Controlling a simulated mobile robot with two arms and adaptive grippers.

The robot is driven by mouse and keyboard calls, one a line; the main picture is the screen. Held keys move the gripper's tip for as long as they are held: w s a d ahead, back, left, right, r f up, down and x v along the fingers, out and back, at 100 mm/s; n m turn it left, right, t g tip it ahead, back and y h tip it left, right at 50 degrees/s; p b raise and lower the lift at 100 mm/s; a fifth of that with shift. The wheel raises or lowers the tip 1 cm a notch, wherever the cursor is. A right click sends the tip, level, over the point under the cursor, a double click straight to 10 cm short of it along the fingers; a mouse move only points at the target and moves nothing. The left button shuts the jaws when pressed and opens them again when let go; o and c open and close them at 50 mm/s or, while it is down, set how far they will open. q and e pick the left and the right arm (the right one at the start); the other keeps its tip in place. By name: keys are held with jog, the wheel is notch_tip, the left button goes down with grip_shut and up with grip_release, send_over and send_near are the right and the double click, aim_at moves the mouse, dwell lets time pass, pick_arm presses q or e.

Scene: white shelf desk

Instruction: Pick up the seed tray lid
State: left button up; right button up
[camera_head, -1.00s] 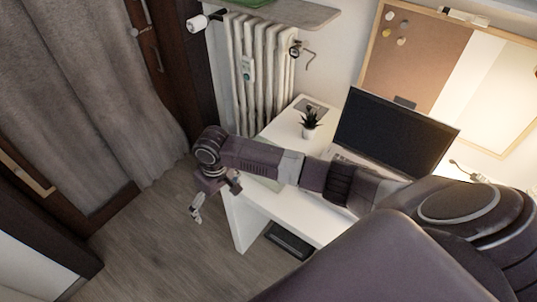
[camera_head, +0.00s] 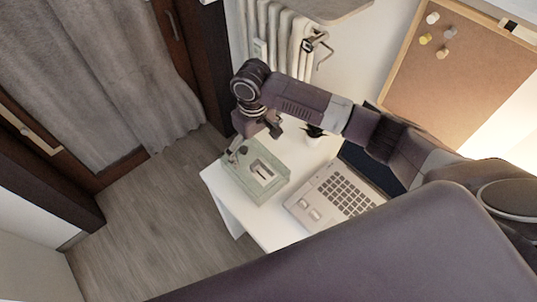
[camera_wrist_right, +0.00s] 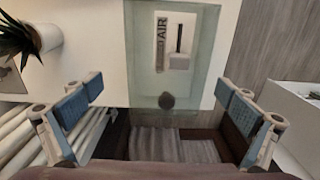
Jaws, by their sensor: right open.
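The pale green, see-through seed tray lid (camera_head: 280,190) lies on the white desk near its left end, left of the laptop. My right gripper (camera_head: 256,141) is open and empty at the lid's far left end. In the wrist view its fingers (camera_wrist_right: 160,108) stand wide on either side of the knob. My left gripper is out of view.
An open laptop (camera_head: 335,195) stands right of the lid. A potted plant (camera_wrist_right: 28,40) is close by, partly hidden by my arm in the head view. A radiator (camera_head: 290,40) and wall are behind the desk. Open wooden floor (camera_head: 160,215) lies to the left.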

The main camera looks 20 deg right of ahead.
aim_at(254, 163)
jog(key=shift+s+a+f, duration=0.15)
jog(key=shift+a+f, duration=0.15)
jog(key=shift+f, duration=0.1)
jog(key=shift+s+a+f+p, duration=0.1)
jog(key=shift+a+f+p, duration=0.15)
jog(key=shift+f, duration=0.4)
jog(key=shift+s+a+f+p, duration=0.1)
jog(key=shift+a+f+p, duration=0.15)
jog(key=shift+f, duration=0.35)
jog(key=f, duration=0.2)
jog(key=shift+w+d+f, duration=0.1)
jog(key=shift+d+f, duration=0.1)
jog(key=shift+f, duration=0.2)
jog(key=shift+f+p, duration=0.3)
jog(key=shift+f, duration=0.25)
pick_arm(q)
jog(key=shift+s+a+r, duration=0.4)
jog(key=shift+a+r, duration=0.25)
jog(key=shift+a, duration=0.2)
pick_arm(e)
jog(key=shift+c, duration=0.6)
jog(key=c, duration=0.7)
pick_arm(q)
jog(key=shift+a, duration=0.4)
pick_arm(e)
jog(key=shift+c, duration=0.2)
